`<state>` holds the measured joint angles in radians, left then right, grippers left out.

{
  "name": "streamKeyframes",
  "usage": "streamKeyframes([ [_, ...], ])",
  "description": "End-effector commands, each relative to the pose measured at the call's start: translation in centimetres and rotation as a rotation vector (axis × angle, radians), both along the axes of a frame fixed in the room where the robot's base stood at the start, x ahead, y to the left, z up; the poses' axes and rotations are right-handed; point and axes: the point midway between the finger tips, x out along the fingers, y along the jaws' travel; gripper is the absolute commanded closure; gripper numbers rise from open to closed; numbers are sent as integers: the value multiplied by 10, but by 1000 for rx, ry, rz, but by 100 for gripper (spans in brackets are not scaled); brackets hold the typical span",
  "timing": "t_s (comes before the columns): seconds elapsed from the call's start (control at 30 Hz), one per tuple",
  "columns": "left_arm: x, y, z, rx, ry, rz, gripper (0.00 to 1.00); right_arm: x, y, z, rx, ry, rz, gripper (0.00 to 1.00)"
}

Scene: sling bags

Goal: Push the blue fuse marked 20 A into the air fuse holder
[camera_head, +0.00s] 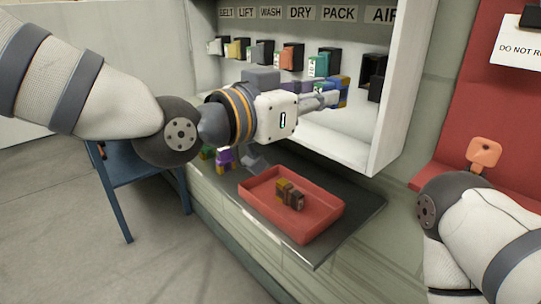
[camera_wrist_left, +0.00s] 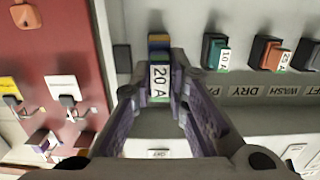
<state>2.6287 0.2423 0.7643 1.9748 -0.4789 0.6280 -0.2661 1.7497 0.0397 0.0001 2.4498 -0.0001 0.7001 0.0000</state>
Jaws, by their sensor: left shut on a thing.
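My left gripper (camera_head: 333,92) is shut on the blue fuse (camera_head: 344,84), in front of the right end of the row of holders. In the left wrist view the fuse (camera_wrist_left: 159,80) sits between the fingertips, its white 20 A label facing the camera. The black air fuse holder (camera_head: 373,68) shows under the AIR label (camera_head: 381,15), just right of the fuse in the head view. My right gripper is out of view.
A red tray (camera_head: 328,219) below holds several small fuses. The cabinet side wall (camera_head: 405,90) stands right.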

Motion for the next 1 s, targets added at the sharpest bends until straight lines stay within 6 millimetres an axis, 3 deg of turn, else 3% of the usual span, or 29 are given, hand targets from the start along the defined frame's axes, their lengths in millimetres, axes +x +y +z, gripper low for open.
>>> streamKeyframes([
  [0.13, 0, -4, 17, -38, -31, 1, 100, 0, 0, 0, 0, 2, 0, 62],
  [0.57, -4, -3, 23, -38, -40, 10, 100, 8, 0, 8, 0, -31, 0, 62],
  [1.0, 31, -43, 15, -37, -28, 10, 100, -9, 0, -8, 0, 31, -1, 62],
])
